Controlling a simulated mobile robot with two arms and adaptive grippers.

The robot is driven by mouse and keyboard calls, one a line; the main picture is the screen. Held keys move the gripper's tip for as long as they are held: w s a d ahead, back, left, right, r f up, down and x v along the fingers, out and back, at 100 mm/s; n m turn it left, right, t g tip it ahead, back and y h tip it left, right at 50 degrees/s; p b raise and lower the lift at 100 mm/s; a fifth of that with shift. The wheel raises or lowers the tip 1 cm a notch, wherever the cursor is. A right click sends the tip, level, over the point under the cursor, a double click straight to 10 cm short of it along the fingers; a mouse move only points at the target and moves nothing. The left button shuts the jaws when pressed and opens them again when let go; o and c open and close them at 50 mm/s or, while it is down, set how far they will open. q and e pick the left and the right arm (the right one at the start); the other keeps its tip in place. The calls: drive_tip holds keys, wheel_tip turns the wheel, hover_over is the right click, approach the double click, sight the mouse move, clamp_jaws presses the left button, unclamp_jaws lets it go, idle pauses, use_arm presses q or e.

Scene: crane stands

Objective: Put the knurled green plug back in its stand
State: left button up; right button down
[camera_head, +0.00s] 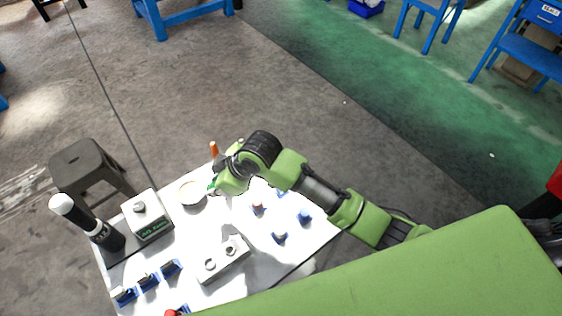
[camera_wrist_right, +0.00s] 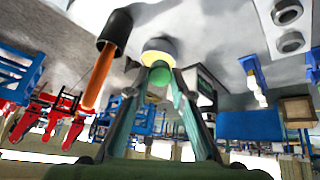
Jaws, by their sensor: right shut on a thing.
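My right gripper (camera_head: 214,186) reaches in from the right over the far part of the white table (camera_head: 262,268). In the right wrist view its two fingers (camera_wrist_right: 160,97) are shut on a small round green plug (camera_wrist_right: 157,76). The plug is held above the table, close to a pale round dish (camera_head: 192,193), which also shows just behind it in the right wrist view (camera_wrist_right: 158,50). A pale block with two round fittings (camera_head: 223,260), likely the stand, lies nearer on the table, apart from the gripper. My left gripper is not in view.
An upright orange-shafted tool (camera_head: 214,150) stands beside the gripper. A small scale-like box (camera_head: 147,215) and a black-and-white cylinder (camera_head: 88,224) stand at left. Blue holders (camera_head: 148,281) line the near-left edge; small blue pieces (camera_head: 304,216) lie at right.

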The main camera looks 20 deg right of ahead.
use_arm(q)
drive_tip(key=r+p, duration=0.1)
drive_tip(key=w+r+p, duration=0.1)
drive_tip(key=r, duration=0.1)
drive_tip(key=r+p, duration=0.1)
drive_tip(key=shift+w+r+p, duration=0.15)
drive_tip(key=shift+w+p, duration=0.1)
drive_tip(key=shift+p, duration=0.1)
use_arm(e)
drive_tip(key=d+f+n+g+h, duration=0.1)
drive_tip(key=d+n+g+h, duration=0.2)
drive_tip(key=d, duration=1.4)
drive_tip(key=shift+w+d+n+g+h, duration=0.35)
drive_tip(key=shift+g+h, duration=0.35)
drive_tip(key=shift+h, duration=0.4)
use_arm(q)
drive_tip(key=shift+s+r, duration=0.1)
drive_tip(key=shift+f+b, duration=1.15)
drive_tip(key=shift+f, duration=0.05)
use_arm(e)
drive_tip(key=shift+f, duration=2.85)
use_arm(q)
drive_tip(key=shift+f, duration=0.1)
use_arm(e)
drive_tip(key=shift+f, duration=0.15)
